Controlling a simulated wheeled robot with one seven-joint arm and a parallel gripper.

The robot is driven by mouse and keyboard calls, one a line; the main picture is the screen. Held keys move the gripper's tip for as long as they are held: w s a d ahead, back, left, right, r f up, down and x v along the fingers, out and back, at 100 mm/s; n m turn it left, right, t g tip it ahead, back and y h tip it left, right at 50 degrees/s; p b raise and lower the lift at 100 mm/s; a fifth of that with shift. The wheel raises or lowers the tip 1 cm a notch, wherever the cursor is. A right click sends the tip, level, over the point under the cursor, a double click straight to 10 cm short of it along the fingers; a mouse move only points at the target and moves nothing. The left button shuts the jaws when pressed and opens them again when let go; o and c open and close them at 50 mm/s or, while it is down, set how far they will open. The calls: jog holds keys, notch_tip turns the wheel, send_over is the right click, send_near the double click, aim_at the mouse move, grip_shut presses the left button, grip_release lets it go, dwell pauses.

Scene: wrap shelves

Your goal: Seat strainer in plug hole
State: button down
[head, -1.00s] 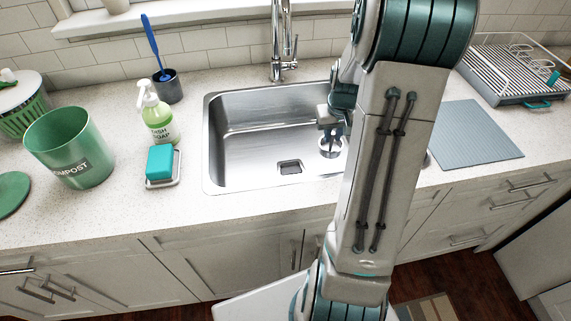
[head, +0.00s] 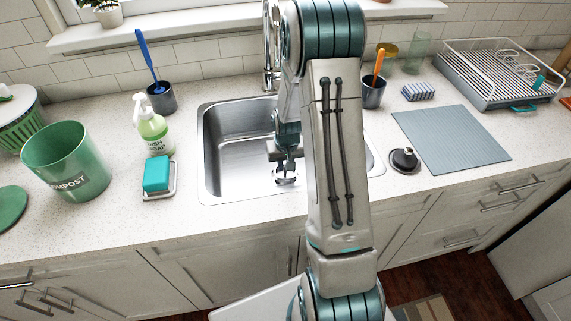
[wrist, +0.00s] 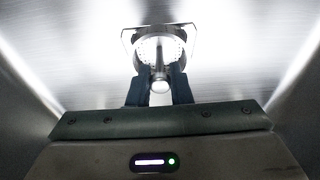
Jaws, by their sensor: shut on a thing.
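The strainer is a round metal basket with a perforated rim; it shows in the head view (head: 286,178) low in the sink (head: 228,150). My gripper (head: 287,162) points down and is shut on the strainer's central knob. In the wrist view the strainer (wrist: 160,45) sits between and beyond the fingertips of my gripper (wrist: 159,86). The squarish metal frame of the plug hole (wrist: 127,42) shows around and behind it. The strainer looks lined up over the hole; I cannot tell whether it touches or hovers above. In the head view the hole is hidden.
A soap bottle (head: 151,130) and a teal sponge (head: 157,173) on a dish stand left of the sink. The sink walls surround my gripper. The faucet (head: 271,50) is behind.

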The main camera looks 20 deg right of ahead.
jog(key=shift+f, duration=0.55)
jog(key=shift+f, duration=0.2)
jog(key=c, duration=1.3)
grip_release()
jog(key=shift+r, duration=0.1)
